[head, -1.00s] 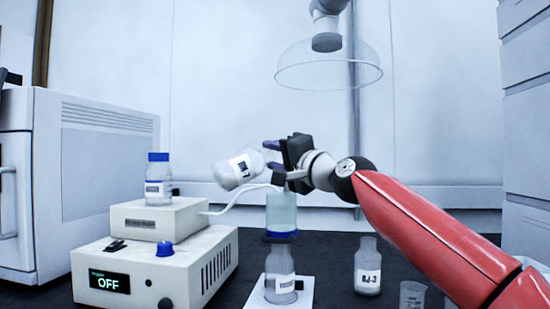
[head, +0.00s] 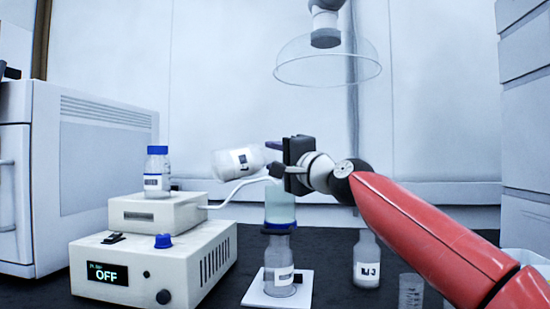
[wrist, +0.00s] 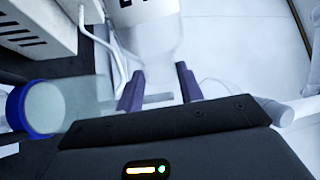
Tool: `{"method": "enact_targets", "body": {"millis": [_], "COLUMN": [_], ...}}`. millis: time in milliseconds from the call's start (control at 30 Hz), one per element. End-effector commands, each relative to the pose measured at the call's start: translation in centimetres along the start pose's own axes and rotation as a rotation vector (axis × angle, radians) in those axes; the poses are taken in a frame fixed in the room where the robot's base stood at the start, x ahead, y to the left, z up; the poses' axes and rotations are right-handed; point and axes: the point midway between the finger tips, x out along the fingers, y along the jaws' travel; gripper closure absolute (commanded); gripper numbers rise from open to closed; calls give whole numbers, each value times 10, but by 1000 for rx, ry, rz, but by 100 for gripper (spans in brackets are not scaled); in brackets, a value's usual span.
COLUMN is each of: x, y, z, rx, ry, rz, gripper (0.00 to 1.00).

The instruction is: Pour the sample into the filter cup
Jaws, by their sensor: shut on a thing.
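My gripper (head: 276,158) is shut on the neck of a clear bottle with a white label (head: 236,162). The bottle lies nearly level, its base to the left and its neck at the fingers. In the wrist view the bottle (wrist: 150,35) sits between the two purple fingers. The filter cup (head: 280,206), clear and pale greenish with a blue ring at its base, stands upright on a labelled bottle (head: 279,262), just below my gripper. The cup also shows at the left of the wrist view (wrist: 70,102). No falling stream is visible. The liquid level in the held bottle is unclear.
A pump unit (head: 155,265) reading OFF stands at left, with a blue-capped bottle (head: 157,172) on top. A hose runs from it towards the cup. Another bottle (head: 367,262) and a small beaker (head: 411,290) stand at right. A clear hood (head: 328,65) hangs above.

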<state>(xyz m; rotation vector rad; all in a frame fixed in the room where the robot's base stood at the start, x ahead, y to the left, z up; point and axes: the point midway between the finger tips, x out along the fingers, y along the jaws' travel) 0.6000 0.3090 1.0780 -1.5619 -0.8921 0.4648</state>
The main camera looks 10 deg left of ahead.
Motion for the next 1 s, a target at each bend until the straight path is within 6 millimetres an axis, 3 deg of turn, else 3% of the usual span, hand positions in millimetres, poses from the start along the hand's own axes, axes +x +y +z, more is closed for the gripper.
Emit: {"method": "enact_targets", "body": {"millis": [1000], "x": [-2], "y": [10], "z": [0], "rx": [106], "ry": [22], "rz": [-2], "gripper": [100]}}
